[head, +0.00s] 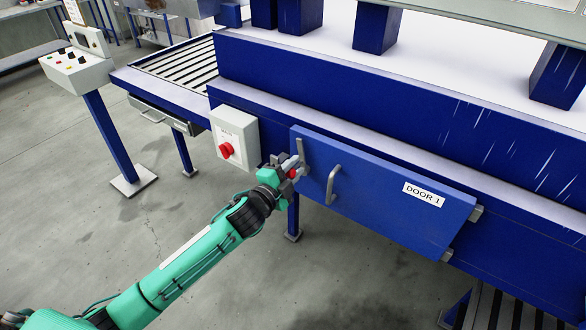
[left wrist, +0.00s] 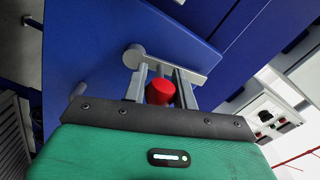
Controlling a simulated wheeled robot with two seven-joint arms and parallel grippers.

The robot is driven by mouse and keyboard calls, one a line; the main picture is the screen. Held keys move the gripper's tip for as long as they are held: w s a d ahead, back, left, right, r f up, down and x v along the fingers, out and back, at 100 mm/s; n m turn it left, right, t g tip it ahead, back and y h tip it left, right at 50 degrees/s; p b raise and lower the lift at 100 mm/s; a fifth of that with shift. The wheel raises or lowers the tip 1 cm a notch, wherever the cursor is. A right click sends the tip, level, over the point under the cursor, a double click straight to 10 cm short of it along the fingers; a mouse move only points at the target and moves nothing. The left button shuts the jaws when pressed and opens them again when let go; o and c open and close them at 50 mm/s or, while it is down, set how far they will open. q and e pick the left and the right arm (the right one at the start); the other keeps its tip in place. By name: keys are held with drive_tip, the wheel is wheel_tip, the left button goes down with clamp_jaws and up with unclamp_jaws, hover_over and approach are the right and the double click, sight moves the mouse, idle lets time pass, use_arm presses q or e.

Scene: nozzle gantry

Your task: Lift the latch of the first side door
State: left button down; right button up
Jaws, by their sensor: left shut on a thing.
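The blue side door (head: 385,190), labelled DOOR 1, is shut flat against the blue machine frame. Its latch (head: 300,150) is a grey bar near the door's left edge, standing about upright in the head view. In the left wrist view the latch bar (left wrist: 180,66) runs from a round pivot, with a red knob (left wrist: 160,92) in front of it. My left gripper (head: 293,172) is at the latch, its two fingers (left wrist: 158,88) shut on the red knob from either side. The fingers partly hide the knob in the head view. My right gripper is not in view.
A grey door handle (head: 332,186) sticks out just right of the latch. A white box with a red button (head: 226,150) is mounted left of the door. A control stand (head: 75,68) and a roller conveyor (head: 180,62) are farther left. The floor before the door is clear.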

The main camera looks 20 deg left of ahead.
use_arm(q)
drive_tip(key=c, duration=1.1)
unclamp_jaws()
drive_tip(key=shift+s+a+f, duration=0.1)
drive_tip(key=shift+s+a, duration=0.1)
drive_tip(key=shift+s, duration=0.3)
drive_tip(key=shift+b+v, duration=1.85)
drive_tip(key=shift+v, duration=4.5)
drive_tip(key=shift+d, duration=0.1)
